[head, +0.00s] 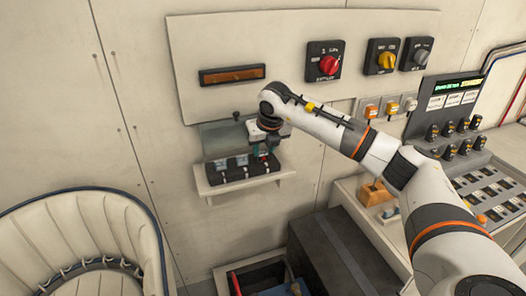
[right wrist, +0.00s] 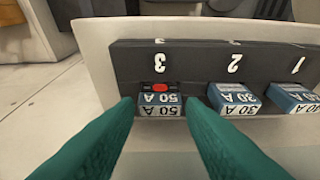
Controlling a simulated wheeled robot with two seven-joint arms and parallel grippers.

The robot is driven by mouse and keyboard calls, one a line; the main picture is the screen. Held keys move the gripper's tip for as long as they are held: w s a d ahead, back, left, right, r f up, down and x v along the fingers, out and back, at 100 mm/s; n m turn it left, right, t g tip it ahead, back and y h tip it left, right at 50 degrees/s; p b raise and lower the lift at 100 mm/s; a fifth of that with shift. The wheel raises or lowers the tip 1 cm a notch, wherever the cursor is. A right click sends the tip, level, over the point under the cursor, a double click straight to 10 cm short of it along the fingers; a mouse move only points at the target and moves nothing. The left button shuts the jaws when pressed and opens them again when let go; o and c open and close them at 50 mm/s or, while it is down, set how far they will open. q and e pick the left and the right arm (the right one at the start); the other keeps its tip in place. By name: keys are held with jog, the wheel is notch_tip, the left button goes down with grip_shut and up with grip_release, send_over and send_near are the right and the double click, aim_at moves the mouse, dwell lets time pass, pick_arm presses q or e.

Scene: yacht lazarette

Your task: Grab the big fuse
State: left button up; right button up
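The big fuse (right wrist: 160,104) is a blue and grey block marked 50 A, with a red spot behind its label. It sits in position 3 of the black fuse holder (right wrist: 203,58), which also shows on the wall shelf in the head view (head: 238,176). My right gripper (right wrist: 158,110) is open, its teal fingertips apart on either side of this fuse. I cannot tell whether they touch it. In the head view the right gripper (head: 262,150) is over the holder's right end and partly hides it. My left gripper is not in view.
Two other blue fuses sit in position 2 (right wrist: 234,98) and position 1 (right wrist: 292,98), the nearer marked 30 A. A clear cover (head: 220,138) is raised above the holder. The small shelf (head: 245,186) projects from the wall. Rotary switches, including a red one (head: 328,64), are above right.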

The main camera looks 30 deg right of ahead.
jog(key=shift+w+f, duration=0.2)
jog(key=shift+f, duration=0.3)
jog(key=c, duration=0.6)
jog(key=shift+r, duration=0.2)
